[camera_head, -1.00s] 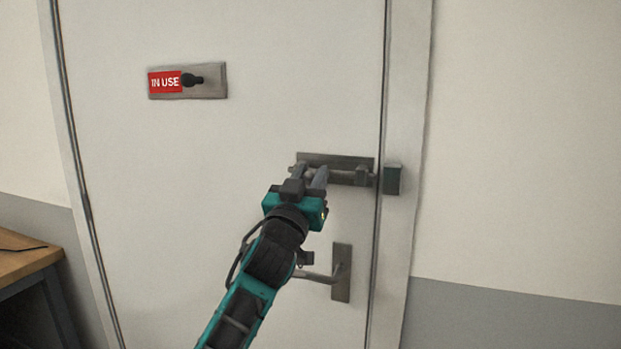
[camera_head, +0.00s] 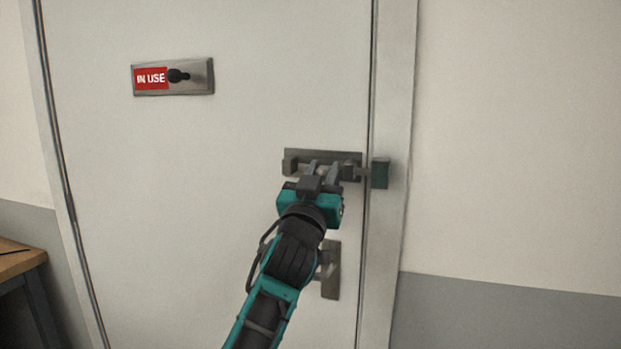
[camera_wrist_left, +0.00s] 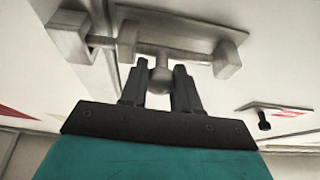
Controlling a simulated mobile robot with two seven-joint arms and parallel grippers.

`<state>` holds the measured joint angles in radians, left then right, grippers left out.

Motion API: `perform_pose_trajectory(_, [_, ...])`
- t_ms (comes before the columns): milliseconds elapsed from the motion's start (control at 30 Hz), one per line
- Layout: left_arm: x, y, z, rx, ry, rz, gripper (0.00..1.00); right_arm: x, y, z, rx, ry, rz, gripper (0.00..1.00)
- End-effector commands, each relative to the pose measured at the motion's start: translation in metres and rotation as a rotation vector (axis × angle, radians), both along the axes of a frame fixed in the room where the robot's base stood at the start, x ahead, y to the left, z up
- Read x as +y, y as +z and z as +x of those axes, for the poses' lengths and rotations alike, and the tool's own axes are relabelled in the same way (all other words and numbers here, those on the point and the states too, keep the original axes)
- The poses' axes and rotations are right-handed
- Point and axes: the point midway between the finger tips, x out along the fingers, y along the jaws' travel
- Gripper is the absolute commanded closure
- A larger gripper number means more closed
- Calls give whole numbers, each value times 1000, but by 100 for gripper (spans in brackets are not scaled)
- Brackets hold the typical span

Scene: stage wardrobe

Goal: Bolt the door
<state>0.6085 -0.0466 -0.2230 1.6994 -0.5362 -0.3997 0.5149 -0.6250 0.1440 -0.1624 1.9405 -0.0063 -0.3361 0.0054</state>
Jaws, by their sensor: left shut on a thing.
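The white door (camera_head: 220,200) is shut in its frame. A grey slide bolt (camera_head: 323,155) is mounted near its right edge, with the keeper (camera_head: 380,173) on the frame. My left gripper (camera_head: 323,170) is at the bolt. In the left wrist view, its fingers (camera_wrist_left: 160,82) are closed around the bolt's round knob (camera_wrist_left: 160,77). There the bolt's rod (camera_wrist_left: 101,42) spans the gap from the end bracket to the keeper (camera_wrist_left: 68,34). How deep the rod sits inside the keeper is hidden. My right gripper is in neither view.
A lever door handle (camera_head: 331,285) sits below the bolt, partly behind my left arm. A plate with a red IN USE sign (camera_head: 172,77) and black knob is at upper left. A wooden table (camera_head: 20,262) stands at far left. The wall at right is clear.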

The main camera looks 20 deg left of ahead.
Motion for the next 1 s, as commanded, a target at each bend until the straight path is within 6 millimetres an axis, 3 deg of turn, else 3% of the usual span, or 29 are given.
perform_pose_trajectory(233, [-4,-2,0,4,-9,-1,100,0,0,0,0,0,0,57])
perform_pose_trajectory(267, [-4,-2,0,4,-9,-1,66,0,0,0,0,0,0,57])
perform_pose_trajectory(500, [-3,-1,0,3,-8,0,44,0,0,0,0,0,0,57])
perform_pose_trajectory(833, [-2,-3,-4,2,-6,-1,44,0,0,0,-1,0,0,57])
perform_pose_trajectory(1000, [-2,-12,-24,2,-7,-1,44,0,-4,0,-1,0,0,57])
